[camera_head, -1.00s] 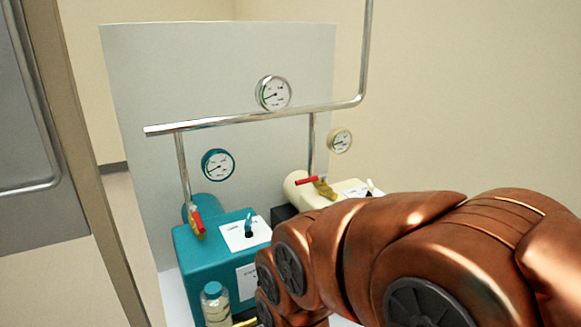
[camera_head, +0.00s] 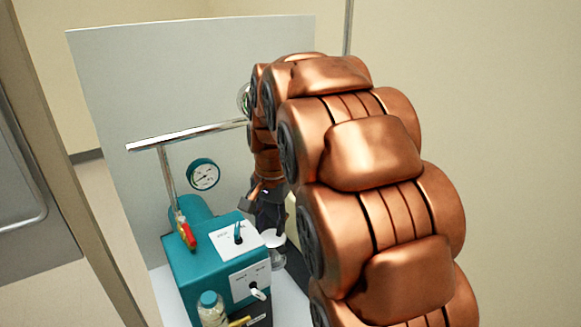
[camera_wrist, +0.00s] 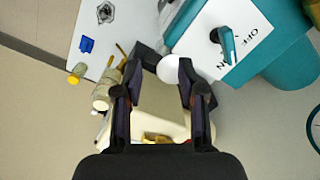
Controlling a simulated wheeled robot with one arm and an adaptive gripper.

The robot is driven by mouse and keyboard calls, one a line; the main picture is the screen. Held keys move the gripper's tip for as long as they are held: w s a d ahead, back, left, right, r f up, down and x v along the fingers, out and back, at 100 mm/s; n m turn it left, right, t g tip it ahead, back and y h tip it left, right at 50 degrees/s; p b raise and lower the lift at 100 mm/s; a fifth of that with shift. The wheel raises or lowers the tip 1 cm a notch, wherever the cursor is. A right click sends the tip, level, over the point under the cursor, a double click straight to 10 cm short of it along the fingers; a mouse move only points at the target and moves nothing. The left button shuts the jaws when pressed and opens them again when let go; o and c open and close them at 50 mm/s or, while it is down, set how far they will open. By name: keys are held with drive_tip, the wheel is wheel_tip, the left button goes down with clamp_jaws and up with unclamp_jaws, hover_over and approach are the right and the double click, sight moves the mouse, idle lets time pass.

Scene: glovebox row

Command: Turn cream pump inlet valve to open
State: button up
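The cream pump (camera_head: 291,222) is almost wholly hidden behind my arm in the head view; only a sliver shows. In the wrist view a cream body (camera_wrist: 160,122) lies between and below my fingers. A small brass and red piece (camera_wrist: 154,138) shows at its lower edge, partly covered by my gripper's black base. It looks like the inlet valve, but its handle angle cannot be told. My gripper (camera_wrist: 158,68) is open with nothing between its fingertips. In the head view it (camera_head: 268,208) points down, right of the teal pump.
The teal pump (camera_head: 200,262) with a red-handled valve (camera_head: 187,236) stands at left. A white round cup (camera_head: 273,238) sits beside it, close to my fingertips. A capped bottle (camera_head: 211,310) stands in front. The steel pipe (camera_head: 190,133) and teal gauge (camera_head: 203,174) are above.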

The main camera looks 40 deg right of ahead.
drive_tip(key=w+d+r+m+t+p, duration=0.1)
drive_tip(key=w+d+r+m+p, duration=0.25)
drive_tip(key=w+d, duration=0.35)
drive_tip(key=w+d+r+m+t+p, duration=0.1)
drive_tip(key=w+d+r+m+p, duration=0.15)
drive_tip(key=w+d+m, duration=0.4)
drive_tip(key=shift+s+d+f+n+h+p, duration=0.15)
drive_tip(key=shift+d+f+n+p, duration=0.25)
drive_tip(key=shift+f, duration=0.7)
drive_tip(key=shift+w+d+f+n+h+p, duration=0.15)
drive_tip(key=shift+f+n, duration=0.45)
drive_tip(key=shift+f, duration=0.55)
drive_tip(key=shift+s+d+f+n+h+p, duration=0.15)
drive_tip(key=shift+d+f+n, duration=0.25)
drive_tip(key=shift+f, duration=0.7)
drive_tip(key=shift+a, duration=0.1)
clamp_jaws()
